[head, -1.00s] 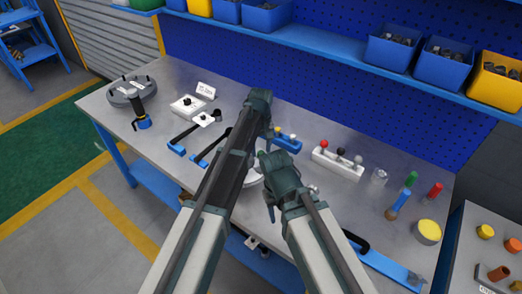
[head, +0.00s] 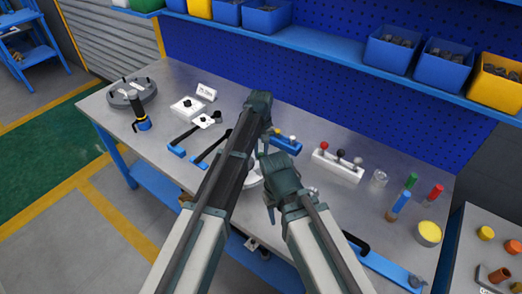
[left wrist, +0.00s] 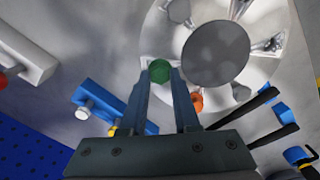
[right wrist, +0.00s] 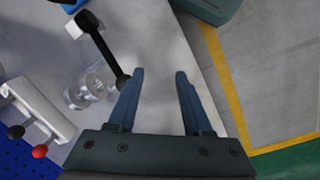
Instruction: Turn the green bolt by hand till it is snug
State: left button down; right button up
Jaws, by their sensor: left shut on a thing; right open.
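The green bolt (left wrist: 160,70) shows its round head in the left wrist view. My left gripper (left wrist: 161,78) is shut on it, one finger on each side. The bolt sits at the rim of the pale flanged shell (left wrist: 165,35), which has a dark round middle (left wrist: 215,54). The bolt's shank and seat are hidden, so I cannot tell how deep it sits. An orange bolt head (left wrist: 197,102) is close beside the right-hand finger. My right gripper (right wrist: 159,75) is open and empty above the bench. In the head view my arms hide most of the shell (head: 253,182).
A white block with red, black and grey knobs (head: 337,166) and a clear jar (head: 379,178) stand to the right. A blue block (head: 286,145) is behind the arms. Black-handled tools (head: 183,139) lie to the left. A blue bar (head: 388,268) lies at the front right.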

pick_arm(q)
jog(key=m, duration=0.4)
jog(key=shift+m, duration=0.3)
jog(key=m, duration=0.3)
jog(key=shift+w+m, duration=0.1)
jog(key=shift+m, duration=0.3)
jog(key=m, duration=0.4)
jog(key=shift+m, duration=2)
jog(key=c, duration=0.6)
grip_release()
jog(key=shift+c, duration=0.2)
jog(key=shift+r, duration=0.15)
